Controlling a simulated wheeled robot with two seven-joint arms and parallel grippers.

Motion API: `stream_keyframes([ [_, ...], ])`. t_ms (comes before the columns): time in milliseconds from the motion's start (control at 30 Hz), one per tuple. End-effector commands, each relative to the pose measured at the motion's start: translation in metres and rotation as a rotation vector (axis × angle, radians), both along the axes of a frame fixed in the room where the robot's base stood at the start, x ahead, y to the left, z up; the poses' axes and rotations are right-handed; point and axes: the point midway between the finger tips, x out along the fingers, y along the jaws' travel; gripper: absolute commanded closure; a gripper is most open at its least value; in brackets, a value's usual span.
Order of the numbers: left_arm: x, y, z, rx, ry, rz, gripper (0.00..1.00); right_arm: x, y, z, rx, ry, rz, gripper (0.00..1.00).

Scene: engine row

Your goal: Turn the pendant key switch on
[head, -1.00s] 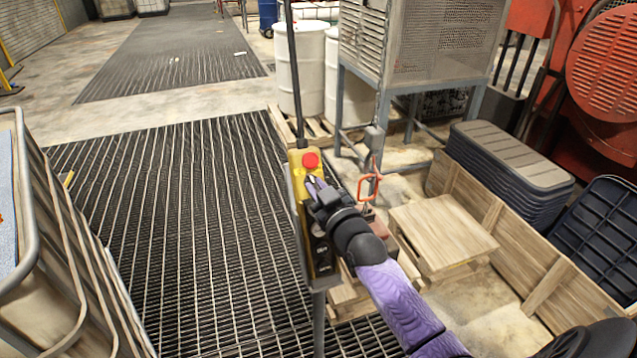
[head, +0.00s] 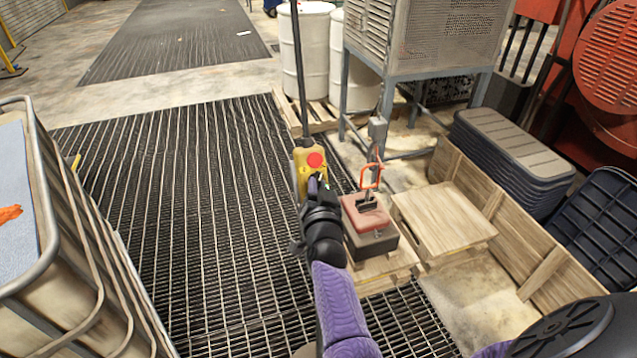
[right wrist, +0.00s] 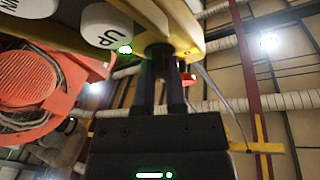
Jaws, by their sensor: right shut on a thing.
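The yellow pendant (head: 304,177) hangs on a dark pole near the middle of the head view, with a red button (head: 315,160) at its top. My right gripper (head: 318,184) is at the pendant's face, below the red button, and hides its lower part. In the right wrist view, the yellow pendant housing (right wrist: 190,20) with a white UP button (right wrist: 107,26) is close overhead. My right fingers (right wrist: 172,75) are shut at a dark round part (right wrist: 159,52) on it, apparently the key switch. The fingers hide the key, so its position cannot be told. My left gripper is not in view.
A red and dark box (head: 367,222) with an orange-red shackle (head: 371,176) stands on a pallet right of my arm. A caged tote (head: 60,240) stands at the left. Open floor grating (head: 190,220) lies between.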

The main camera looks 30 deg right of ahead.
Motion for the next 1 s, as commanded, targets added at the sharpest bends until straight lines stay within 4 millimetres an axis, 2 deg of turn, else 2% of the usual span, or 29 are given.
stream_keyframes([
  [667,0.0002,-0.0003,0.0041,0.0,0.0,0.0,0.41,0.0006,0.0,0.0019,0.053,-0.018,-0.028,1.0],
  [700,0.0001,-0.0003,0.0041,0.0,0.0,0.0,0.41,0.0006,-0.0001,0.002,0.053,-0.018,-0.027,0.83],
  [867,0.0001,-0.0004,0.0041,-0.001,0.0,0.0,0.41,0.0006,0.0,0.0016,0.052,-0.016,-0.028,0.5],
  [1000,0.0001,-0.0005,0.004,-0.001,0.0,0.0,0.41,0.0005,0.0001,0.0012,0.053,-0.016,-0.027,0.5],
])
